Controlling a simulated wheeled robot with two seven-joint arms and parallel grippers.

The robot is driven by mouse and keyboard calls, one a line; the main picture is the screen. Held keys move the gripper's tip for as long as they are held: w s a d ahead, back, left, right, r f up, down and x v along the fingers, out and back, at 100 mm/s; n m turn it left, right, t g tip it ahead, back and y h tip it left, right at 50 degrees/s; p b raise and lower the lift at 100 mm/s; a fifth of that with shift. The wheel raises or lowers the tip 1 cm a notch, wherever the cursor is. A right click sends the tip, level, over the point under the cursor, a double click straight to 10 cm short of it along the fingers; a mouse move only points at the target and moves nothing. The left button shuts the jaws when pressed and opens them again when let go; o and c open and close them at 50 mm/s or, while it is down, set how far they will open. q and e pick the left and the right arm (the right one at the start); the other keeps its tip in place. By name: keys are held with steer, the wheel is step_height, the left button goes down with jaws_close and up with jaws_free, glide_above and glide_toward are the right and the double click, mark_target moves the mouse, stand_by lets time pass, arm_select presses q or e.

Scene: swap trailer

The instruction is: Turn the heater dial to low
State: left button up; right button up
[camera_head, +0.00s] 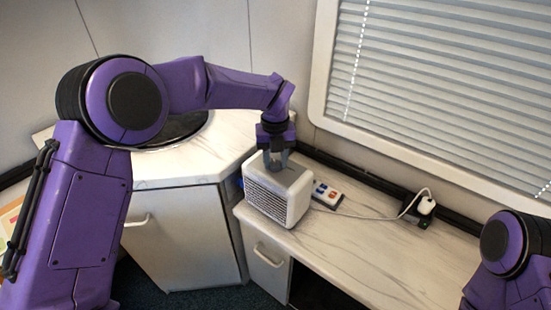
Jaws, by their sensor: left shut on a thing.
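The heater (293,206) is a small white box with a dark grille, standing upright on the marble-look counter near its left end. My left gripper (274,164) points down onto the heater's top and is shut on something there. The dial itself is hidden by the fingers, so its setting cannot be read. My right arm shows only in part at the lower right edge; its gripper is out of the picture.
A small panel with coloured buttons (327,195) lies right of the heater. A white cord runs to a plug (426,206) by the wall. The counter (390,255) is clear towards the right. A window with blinds (440,90) is behind.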

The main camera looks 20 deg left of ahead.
arm_select(q)
steer(key=m+p, duration=0.1)
steer(key=m, duration=0.1)
steer(key=shift+r+m, duration=0.2)
steer(key=shift+m, duration=0.2)
steer(key=m+p, duration=0.2)
steer(key=shift+m, duration=0.3)
steer(key=m+p, duration=0.1)
steer(key=m, duration=0.1)
steer(key=shift+d+m+p, duration=0.1)
steer(key=shift+m+p, duration=1)
steer(key=shift+m, duration=0.4)
steer(key=shift+f+m, duration=0.1)
steer(key=shift+m, duration=0.2)
steer(key=o, duration=1)
steer(key=shift+o, duration=0.2)
